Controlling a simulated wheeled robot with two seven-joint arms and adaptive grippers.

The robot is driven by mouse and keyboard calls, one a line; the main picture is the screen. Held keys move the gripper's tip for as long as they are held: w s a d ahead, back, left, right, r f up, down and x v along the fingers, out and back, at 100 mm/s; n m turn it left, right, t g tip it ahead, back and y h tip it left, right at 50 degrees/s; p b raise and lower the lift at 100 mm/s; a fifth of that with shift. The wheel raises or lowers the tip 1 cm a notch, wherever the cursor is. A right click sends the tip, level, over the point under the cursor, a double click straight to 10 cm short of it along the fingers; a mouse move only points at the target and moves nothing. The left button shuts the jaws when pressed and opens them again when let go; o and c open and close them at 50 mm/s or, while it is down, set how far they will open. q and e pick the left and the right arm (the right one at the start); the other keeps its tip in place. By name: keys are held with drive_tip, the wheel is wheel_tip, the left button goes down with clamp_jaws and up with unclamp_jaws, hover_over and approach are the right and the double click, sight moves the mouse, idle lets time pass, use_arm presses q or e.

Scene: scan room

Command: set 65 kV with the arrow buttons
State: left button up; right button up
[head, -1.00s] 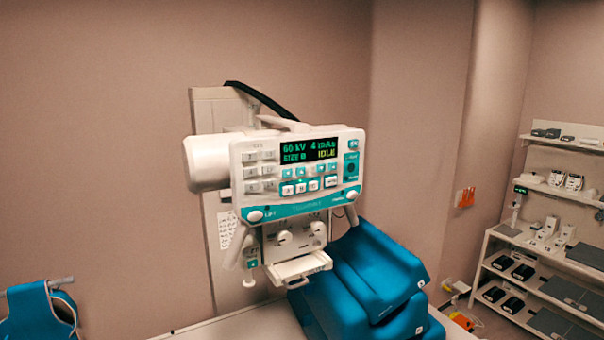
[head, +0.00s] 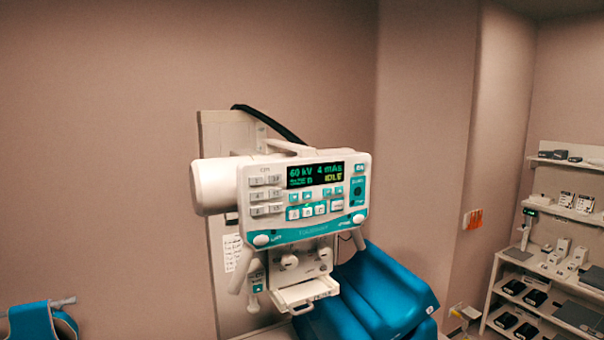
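The control panel (head: 303,233) of a white and teal x-ray tube head faces me in the middle of the head view. Its dark display (head: 315,174) reads 60 kV, 4 mAs and IDLE; the small lower-left text is hard to read. Small teal arrow buttons (head: 300,197) sit in a row right under the display. Their arrow marks are too small to read for certain. White keys lie below them and at the panel's left. Neither of my grippers shows in this view.
A blue padded seat (head: 388,290) stands below and right of the tube head. A blue apron (head: 42,321) hangs at the lower left. Shelves (head: 560,215) with small devices stand at the right. The space directly in front of the panel looks free.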

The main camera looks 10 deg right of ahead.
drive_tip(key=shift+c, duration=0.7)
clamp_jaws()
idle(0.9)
